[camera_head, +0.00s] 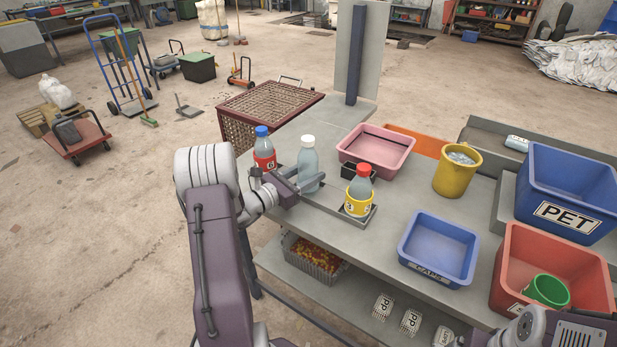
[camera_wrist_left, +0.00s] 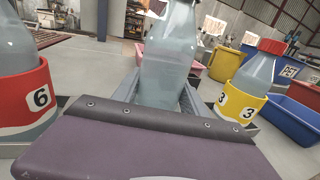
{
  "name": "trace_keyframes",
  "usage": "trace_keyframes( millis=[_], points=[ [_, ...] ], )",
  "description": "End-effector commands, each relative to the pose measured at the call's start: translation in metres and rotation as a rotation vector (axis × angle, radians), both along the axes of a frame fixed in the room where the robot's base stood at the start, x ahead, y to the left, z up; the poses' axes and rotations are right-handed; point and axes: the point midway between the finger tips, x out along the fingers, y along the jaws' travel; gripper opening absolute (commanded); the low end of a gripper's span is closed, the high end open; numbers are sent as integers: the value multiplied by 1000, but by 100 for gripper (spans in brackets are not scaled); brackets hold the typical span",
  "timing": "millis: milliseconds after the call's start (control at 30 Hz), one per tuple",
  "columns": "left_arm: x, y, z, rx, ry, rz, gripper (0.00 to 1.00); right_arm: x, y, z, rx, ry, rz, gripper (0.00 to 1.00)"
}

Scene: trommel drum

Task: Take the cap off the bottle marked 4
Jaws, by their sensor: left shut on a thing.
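The middle bottle (camera_head: 308,165), clear with a white cap (camera_head: 308,141), stands upright in the row of three. No number shows on it; its lower part is hidden by my gripper. My left gripper (camera_head: 300,184) is shut on this bottle, low on its body. In the left wrist view the bottle (camera_wrist_left: 168,60) rises between the fingers, its top cut off by the frame. A bottle marked 6 (camera_head: 264,152) with a blue cap is to its left. A bottle marked 3 (camera_head: 359,190) with a red cap is to its right. My right gripper is not in view.
On the table (camera_head: 390,215) stand a pink tub (camera_head: 376,148), a yellow bucket (camera_head: 457,172) and a blue tub (camera_head: 438,250). A blue PET bin (camera_head: 568,190) and a red bin (camera_head: 555,265) are at the right. The neighbouring bottles stand close to my left gripper.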

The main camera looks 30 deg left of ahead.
Motion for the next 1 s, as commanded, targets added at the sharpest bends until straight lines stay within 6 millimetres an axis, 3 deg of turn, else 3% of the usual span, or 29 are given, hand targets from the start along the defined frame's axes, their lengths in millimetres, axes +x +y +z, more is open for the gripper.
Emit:
trace_keyframes(
  millis=[33,100,300,633,667,800,1000],
  points=[
    [0,0,19,5,-5,0,5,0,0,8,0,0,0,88],
    [0,0,37,4,-6,0,5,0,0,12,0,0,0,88],
    [0,0,71,3,-3,-1,5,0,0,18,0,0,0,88],
    [0,0,77,0,-1,-1,5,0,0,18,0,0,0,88],
    [0,0,77,0,-1,-1,42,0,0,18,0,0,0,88],
    [0,0,77,0,-1,0,3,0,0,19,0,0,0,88],
    [0,0,77,0,-1,0,0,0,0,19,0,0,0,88]
  ],
)
